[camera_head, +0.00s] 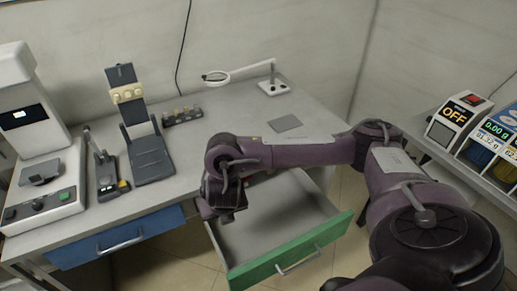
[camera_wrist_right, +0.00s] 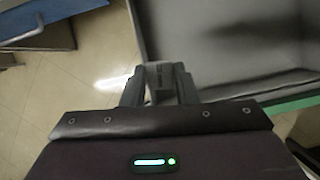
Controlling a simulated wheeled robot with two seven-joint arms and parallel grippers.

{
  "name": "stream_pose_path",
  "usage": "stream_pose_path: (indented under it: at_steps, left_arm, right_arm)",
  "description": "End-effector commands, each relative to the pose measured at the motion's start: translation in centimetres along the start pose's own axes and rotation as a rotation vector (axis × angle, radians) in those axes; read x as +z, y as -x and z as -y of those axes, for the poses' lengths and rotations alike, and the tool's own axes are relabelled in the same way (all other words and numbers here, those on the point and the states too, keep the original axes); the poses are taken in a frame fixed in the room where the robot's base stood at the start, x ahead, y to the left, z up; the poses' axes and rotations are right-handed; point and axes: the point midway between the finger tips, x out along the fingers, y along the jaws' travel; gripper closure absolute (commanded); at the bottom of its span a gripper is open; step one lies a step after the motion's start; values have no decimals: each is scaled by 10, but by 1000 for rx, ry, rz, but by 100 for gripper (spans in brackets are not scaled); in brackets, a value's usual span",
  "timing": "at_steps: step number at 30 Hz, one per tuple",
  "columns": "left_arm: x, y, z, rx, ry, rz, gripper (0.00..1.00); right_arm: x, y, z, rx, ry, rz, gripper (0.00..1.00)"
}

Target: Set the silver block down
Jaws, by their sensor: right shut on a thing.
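My right gripper (camera_head: 228,212) reaches in from the right and points down near the left edge of the open green-fronted drawer (camera_head: 262,262). In the right wrist view my right gripper (camera_wrist_right: 160,88) is shut on the silver block (camera_wrist_right: 159,80), a small grey piece held between the fingers. The drawer's grey side wall and interior (camera_wrist_right: 215,40) lie right of the fingers in that view, with floor to the left. The block cannot be made out in the head view. My left gripper is not in view.
The workbench (camera_head: 210,128) carries a flat grey square (camera_head: 285,123), a magnifier lamp (camera_head: 272,86), a rack of small pieces (camera_head: 183,116), a stand (camera_head: 147,155) and a microscope-like device (camera_head: 45,190). A closed blue drawer (camera_head: 115,240) is at left. The visible green drawer floor looks clear.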

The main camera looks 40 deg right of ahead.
Motion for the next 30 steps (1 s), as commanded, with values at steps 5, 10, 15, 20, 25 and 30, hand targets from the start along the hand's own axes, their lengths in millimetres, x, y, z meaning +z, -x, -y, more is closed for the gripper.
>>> stream_pose_path:
  at_steps: [5,10,15,20,25,30]
  left_arm:
    - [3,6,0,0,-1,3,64]
    - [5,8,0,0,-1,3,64]
    - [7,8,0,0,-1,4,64]
    - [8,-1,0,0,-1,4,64]
    - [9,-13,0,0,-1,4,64]
    - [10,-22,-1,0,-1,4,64]
  right_arm:
    - [4,0,18,22,53,-8,99]
    - [9,1,28,39,93,-6,99]
    - [10,-3,35,52,122,-5,99]
    - [-3,-33,37,50,124,-8,99]
    - [-21,-76,36,50,122,-7,99]
    - [-37,-116,35,52,122,-6,99]
